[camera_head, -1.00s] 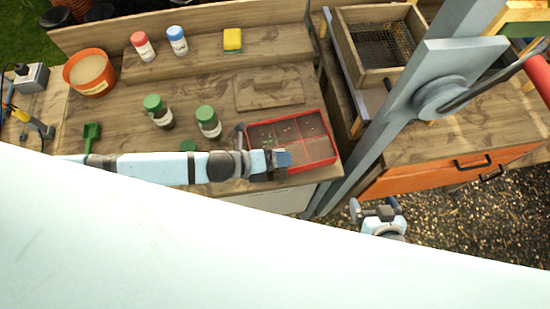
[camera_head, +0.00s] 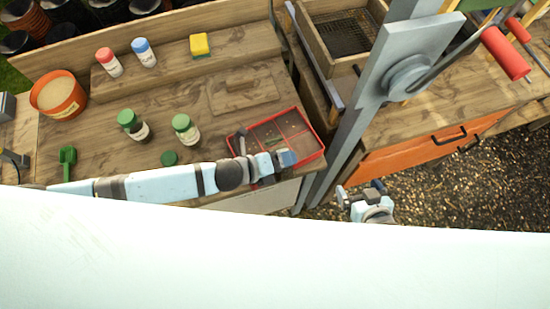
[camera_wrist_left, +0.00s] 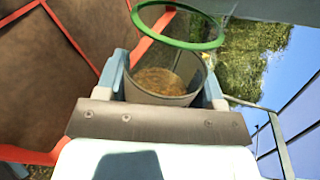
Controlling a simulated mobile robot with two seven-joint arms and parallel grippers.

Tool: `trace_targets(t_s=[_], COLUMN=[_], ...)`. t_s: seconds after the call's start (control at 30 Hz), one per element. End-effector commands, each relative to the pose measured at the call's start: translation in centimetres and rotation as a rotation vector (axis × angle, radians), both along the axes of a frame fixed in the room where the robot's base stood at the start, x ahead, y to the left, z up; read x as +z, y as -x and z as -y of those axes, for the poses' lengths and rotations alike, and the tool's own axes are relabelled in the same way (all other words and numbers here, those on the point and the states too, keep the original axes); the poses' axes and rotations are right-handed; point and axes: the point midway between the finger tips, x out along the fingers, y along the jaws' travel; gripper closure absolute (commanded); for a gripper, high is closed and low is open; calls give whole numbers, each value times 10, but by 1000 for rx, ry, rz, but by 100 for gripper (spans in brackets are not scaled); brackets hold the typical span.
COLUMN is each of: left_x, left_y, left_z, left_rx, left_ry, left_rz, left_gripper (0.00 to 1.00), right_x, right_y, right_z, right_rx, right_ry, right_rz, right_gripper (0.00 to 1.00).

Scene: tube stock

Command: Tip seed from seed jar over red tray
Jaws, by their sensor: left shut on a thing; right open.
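The seed jar (camera_wrist_left: 165,80) is clear with a green rim and no lid on; brown seed lies inside it. My left gripper (camera_head: 283,160) is shut on the jar, above the near part of the red tray (camera_head: 318,146). The jar is hard to make out in the head view. The tray has red dividers, which also show in the left wrist view (camera_wrist_left: 82,52); small specks lie in its middle. A loose green lid (camera_head: 169,158) lies on the bench. My right gripper (camera_head: 362,188) is open and empty, over the gravel right of the bench.
Two green-lidded jars (camera_head: 133,125) (camera_head: 186,130) stand left of the tray. A green scoop (camera_head: 67,156) and an orange pot (camera_head: 58,95) are further left. Red and blue bottles and a yellow sponge (camera_head: 200,44) are on the shelf. A grey post (camera_head: 345,150) rises right of the tray.

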Motion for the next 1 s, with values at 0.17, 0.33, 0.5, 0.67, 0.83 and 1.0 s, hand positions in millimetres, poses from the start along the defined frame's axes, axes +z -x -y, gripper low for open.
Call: trace_targets(t_s=[0.17,0.33,0.5,0.67,0.83,1.0], left_x=[1,0,1,1,0,0], left_y=[0,0,-1,-1,1,1], left_z=[5,5,4,4,4,4], left_rx=[0,-1,-4,-3,-1,-2], left_ry=[1,1,24,69,78,78], left_rz=[0,0,-55,-167,-187,-186], left_gripper=[69,69,69,69,69,69], right_x=[0,0,1,1,1,1], right_y=[0,0,0,0,0,0], right_z=[0,0,0,0,0,0], right_rx=[0,0,0,0,0,0], right_ry=[0,0,0,0,-1,-1], right_rz=[0,1,1,1,2,2], right_gripper=[8,8,8,8,8,8])
